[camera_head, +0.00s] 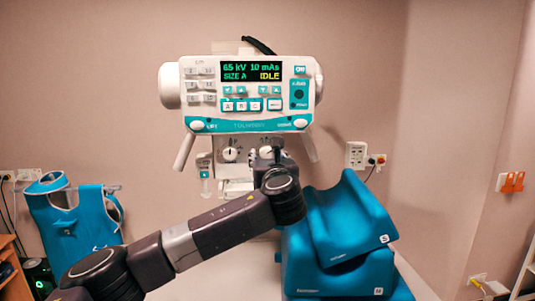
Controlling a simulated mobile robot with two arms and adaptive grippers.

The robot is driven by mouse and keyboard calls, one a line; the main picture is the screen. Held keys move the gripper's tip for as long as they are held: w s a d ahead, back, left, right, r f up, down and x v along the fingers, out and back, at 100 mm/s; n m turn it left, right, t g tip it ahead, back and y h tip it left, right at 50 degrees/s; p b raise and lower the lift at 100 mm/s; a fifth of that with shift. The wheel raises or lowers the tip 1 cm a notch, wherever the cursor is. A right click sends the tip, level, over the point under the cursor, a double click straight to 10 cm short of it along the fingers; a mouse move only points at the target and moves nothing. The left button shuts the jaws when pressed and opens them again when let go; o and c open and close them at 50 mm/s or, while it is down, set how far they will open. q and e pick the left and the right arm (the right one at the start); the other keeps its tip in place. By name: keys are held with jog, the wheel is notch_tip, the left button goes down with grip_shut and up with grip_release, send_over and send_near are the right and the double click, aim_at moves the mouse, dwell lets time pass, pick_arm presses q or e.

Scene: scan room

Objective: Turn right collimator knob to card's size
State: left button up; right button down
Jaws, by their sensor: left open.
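The white X-ray head with a teal control panel (246,93) faces me in the middle. Its display (251,71) reads 65 kV, 10 mAs, SIZE A and IDLE. Below the panel are two white knobs: the left collimator knob (230,154) is in plain view, and the right collimator knob (266,152) is partly covered by my left gripper. My left gripper (268,160) is open at the right knob, mostly hidden behind its own wrist; I cannot tell whether it touches the knob. I cannot make out a size card for certain. My right gripper is out of view.
Blue positioning cushions (345,222) are stacked close to the right of my left arm. A blue apron (72,225) hangs at the left. Two white handles (185,152) angle down from the head's sides. A wall outlet (355,155) is to the right.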

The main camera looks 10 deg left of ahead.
pick_arm(q)
jog(key=c, duration=1.2)
jog(key=shift+o, duration=0.2)
jog(key=shift+f, duration=0.1)
jog(key=n+b, duration=0.3)
jog(key=shift+d+f+n, duration=0.1)
jog(key=shift+f+n, duration=0.05)
jog(key=shift+n, duration=0.25)
jog(key=n+b, duration=0.2)
jog(key=n, duration=0.1)
jog(key=shift+n, duration=0.3)
jog(key=n+b, duration=0.3)
jog(key=n, duration=0.1)
jog(key=shift+r+n+b, duration=0.15)
jog(key=shift+n+b, duration=0.25)
jog(key=shift+n, duration=0.6)
jog(key=shift+r+n+b, duration=0.1)
jog(key=shift+n+b, duration=0.25)
jog(key=shift+n, duration=0.65)
